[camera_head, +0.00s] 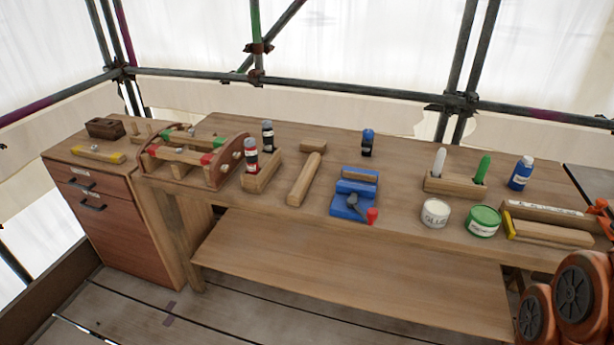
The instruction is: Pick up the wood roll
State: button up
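I cannot tell for sure which piece is the wood roll. One wooden bar with a yellow end (548,233) lies at the right end of the workbench (400,160). Behind it lies a longer wooden piece with a pale marked strip (550,214). A wooden mallet (306,178) lies in the middle of the bench. A wooden rack with red and green bands on its bars (190,158) stands at the left. My orange arm shows at the lower right, close to the bench's right end. My gripper cannot be made out.
A blue vise (354,196), a white can (435,213) and a green can (482,221) stand near the front edge. A wooden holder (456,186) and a blue bottle (521,173) stand behind. A drawer cabinet (115,205) adjoins the left end. The lower shelf (350,270) is empty.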

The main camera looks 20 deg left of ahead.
aim_at(294, 198)
jog(key=z, duration=0.1)
jog(key=k, duration=0.3)
jog(key=u, duration=1.2)
jog(key=i, duration=1.45)
jog(key=u, duration=0.75)
